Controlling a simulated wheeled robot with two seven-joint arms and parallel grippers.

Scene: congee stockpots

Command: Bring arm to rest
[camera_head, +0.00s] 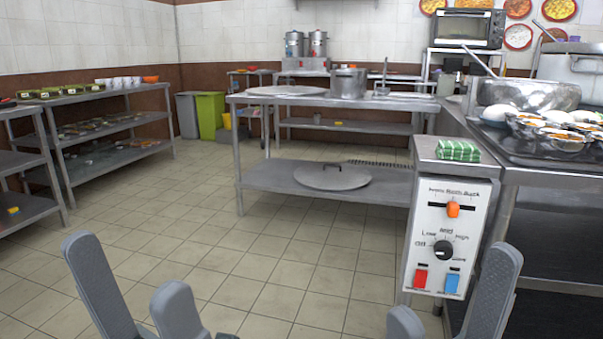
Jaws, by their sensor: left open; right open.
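My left gripper (138,296) shows at the bottom left, its two grey fingers spread apart with nothing between them. My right gripper (452,301) shows at the bottom right, also open and empty, in front of the control panel (446,236) and the counter's lower part. Neither gripper touches anything that I can see. The rest of both arms is out of view below.
A steel table (243,99) with a pot (348,83) stands ahead; a large lid (332,176) lies on its lower shelf. The right counter holds a green cloth (458,150), a large steel bowl (528,94) and several small bowls. Shelves (110,92) stand left. The tiled floor (150,215) between is clear.

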